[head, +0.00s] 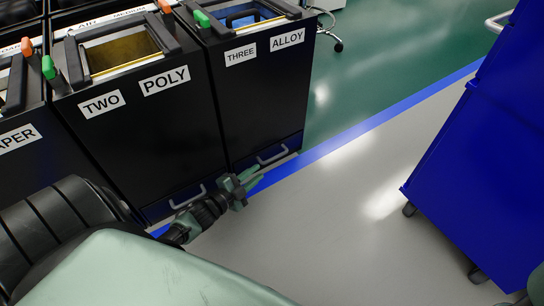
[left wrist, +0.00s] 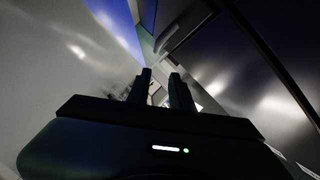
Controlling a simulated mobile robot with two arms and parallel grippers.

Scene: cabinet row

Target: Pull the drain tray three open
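The drain tray three (head: 291,146) is a dark blue front with a pale bar handle (head: 272,155) at the foot of the black cabinet labelled THREE ALLOY (head: 262,95). It sits flush in the cabinet. My left gripper (head: 245,182) is low, in front of the cabinet and just below and left of that handle, apart from it. In the left wrist view my two dark fingers (left wrist: 161,85) stand apart with nothing clearly held between them. A pale bar shows beyond them, but I cannot tell whether it is the handle. My right gripper is out of view.
The cabinet labelled TWO POLY (head: 140,115) stands to the left, with its own low tray handle (head: 188,196). A blue wheeled cabinet (head: 480,160) stands at the right. The grey floor (head: 350,200) between is clear.

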